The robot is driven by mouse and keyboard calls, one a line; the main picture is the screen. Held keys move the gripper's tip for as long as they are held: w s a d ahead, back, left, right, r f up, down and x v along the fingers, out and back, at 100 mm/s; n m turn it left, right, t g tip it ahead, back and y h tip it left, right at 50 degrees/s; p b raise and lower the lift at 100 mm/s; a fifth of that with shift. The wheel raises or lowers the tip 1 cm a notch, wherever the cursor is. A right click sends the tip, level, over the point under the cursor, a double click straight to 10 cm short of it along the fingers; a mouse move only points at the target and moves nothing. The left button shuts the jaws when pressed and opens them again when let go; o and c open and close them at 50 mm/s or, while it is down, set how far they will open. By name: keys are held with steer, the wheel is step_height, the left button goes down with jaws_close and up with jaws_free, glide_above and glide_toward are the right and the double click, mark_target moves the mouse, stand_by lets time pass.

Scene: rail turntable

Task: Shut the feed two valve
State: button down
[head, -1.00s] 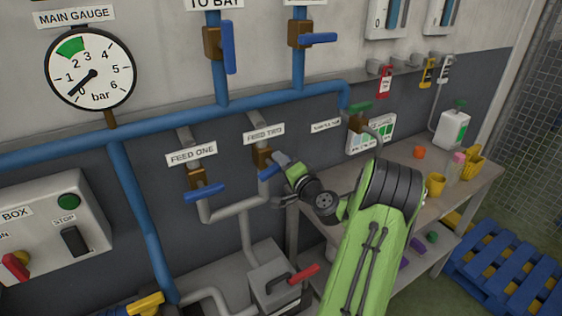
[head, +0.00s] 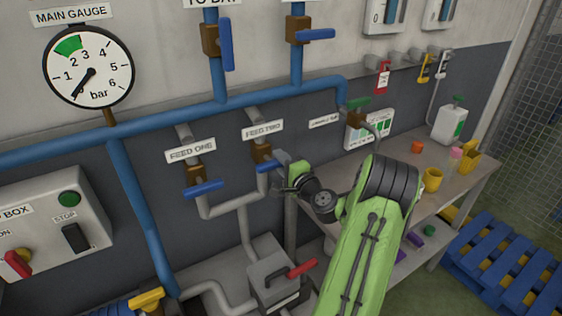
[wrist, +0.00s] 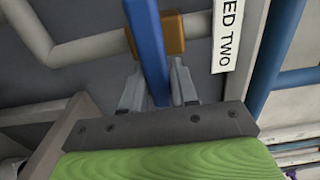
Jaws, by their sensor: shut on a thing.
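The feed two valve has a brass body (head: 261,152) on a grey pipe below the FEED TWO label (head: 262,131). Its blue handle (head: 267,166) lies crosswise to its pipe. In the wrist view the handle (wrist: 150,45) runs between my fingers, across the line of the pipe, with the brass body (wrist: 174,32) behind it. My gripper (head: 280,170) is shut on this handle, from its right end in the head view. My gripper also shows in the wrist view (wrist: 159,88). The fingertips are partly hidden in the head view.
The feed one valve's blue handle (head: 204,188) is to the left, crosswise to its pipe. A grey box with a red lever (head: 302,268) stands below. A workbench (head: 405,180) with cups is on the right. The main gauge (head: 88,68) needle points low, near 0.

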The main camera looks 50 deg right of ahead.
steer(key=shift+f, duration=0.1)
steer(key=c, duration=1)
jaws_free()
steer(key=shift+o, duration=0.2)
steer(key=shift+s, duration=0.1)
steer(key=b+v, duration=0.3)
steer(key=v, duration=1.2)
steer(key=shift+s, duration=0.3)
